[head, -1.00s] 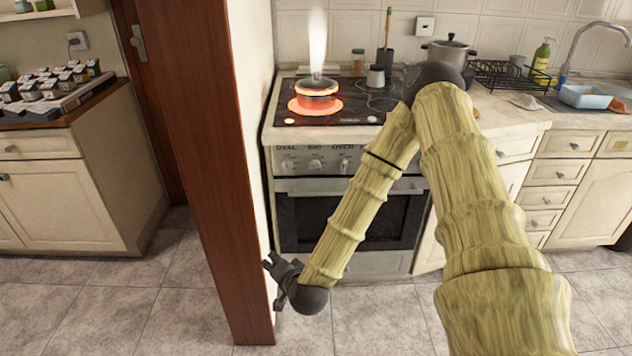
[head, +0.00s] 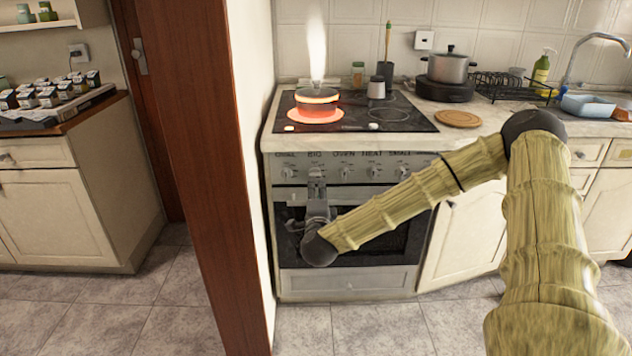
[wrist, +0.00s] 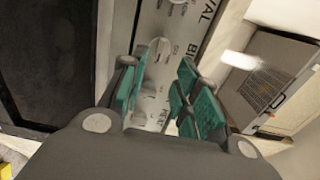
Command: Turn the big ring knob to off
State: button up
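The stove's control panel (head: 358,172) has several knobs in a row under labels that include BIG, OVEN and HEAT. In the head view my gripper (head: 316,178) points up at the panel under BIG and hides much of that knob. In the wrist view the big ring knob (wrist: 158,50) shows as a pale knob beside the lettering BI. My gripper (wrist: 162,95) is open there, its teal pads apart, with the panel between and beyond them. Whether a pad touches the knob cannot be told. The big ring (head: 315,114) glows orange under a pot (head: 317,102).
A wooden post (head: 212,170) and wall edge stand close left of the stove. The oven door (head: 385,235) is below the panel. A round wooden board (head: 458,118) lies on the counter to the right. The floor before the stove is clear.

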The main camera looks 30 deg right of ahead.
aim_at(315, 177)
jog(key=x, duration=0.8)
jog(key=shift+w, duration=0.3)
jog(key=shift+c, duration=0.4)
grip_shut()
